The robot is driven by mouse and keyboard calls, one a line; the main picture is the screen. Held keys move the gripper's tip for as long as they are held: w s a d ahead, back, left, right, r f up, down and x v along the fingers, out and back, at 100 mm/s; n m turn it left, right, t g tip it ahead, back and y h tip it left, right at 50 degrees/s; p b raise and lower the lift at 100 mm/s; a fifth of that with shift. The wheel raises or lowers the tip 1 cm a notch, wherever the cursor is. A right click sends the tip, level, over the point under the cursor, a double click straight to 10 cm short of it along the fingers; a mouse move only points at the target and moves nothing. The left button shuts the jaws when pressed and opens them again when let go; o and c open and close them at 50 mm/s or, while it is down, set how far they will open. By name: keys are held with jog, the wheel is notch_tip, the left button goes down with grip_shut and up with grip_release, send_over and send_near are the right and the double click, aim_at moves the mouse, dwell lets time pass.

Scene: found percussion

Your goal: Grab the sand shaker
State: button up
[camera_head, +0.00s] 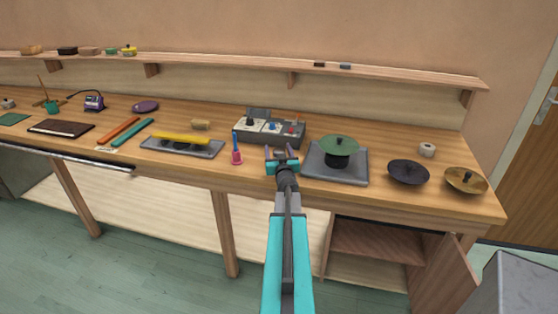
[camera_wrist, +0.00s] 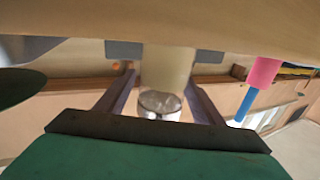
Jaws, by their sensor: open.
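My gripper (camera_head: 281,153) is open at the front of the workbench, just before the grey control box. In the wrist view, which looks upside down, its two dark fingers (camera_wrist: 160,85) reach toward a small upright container, which I take to be the sand shaker (camera_wrist: 168,68). It has a cream, sand-coloured lower part, a clear greyish part and a white end. It appears between the fingertips, with some gap at each side; I cannot tell whether it is fully between them or just beyond. In the head view my gripper hides it.
A pink and blue upright item (camera_head: 237,155) stands close left of my gripper. A green cymbal (camera_head: 340,146) on a grey pad (camera_head: 318,172) is close right. The grey control box (camera_head: 262,139) is behind. Dark (camera_head: 408,172) and brass (camera_head: 466,180) cymbals lie farther right.

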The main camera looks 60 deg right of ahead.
dwell(0.4)
jog(key=c, duration=1.3)
jog(key=shift+r, duration=0.15)
jog(key=shift+r, duration=0.85)
jog(key=s+a+r, duration=0.1)
jog(key=s+a, duration=0.1)
jog(key=s, duration=0.5)
jog(key=s+a+r, duration=0.2)
jog(key=s, duration=0.6)
jog(key=shift+s+p, duration=0.25)
jog(key=shift+p, duration=0.15)
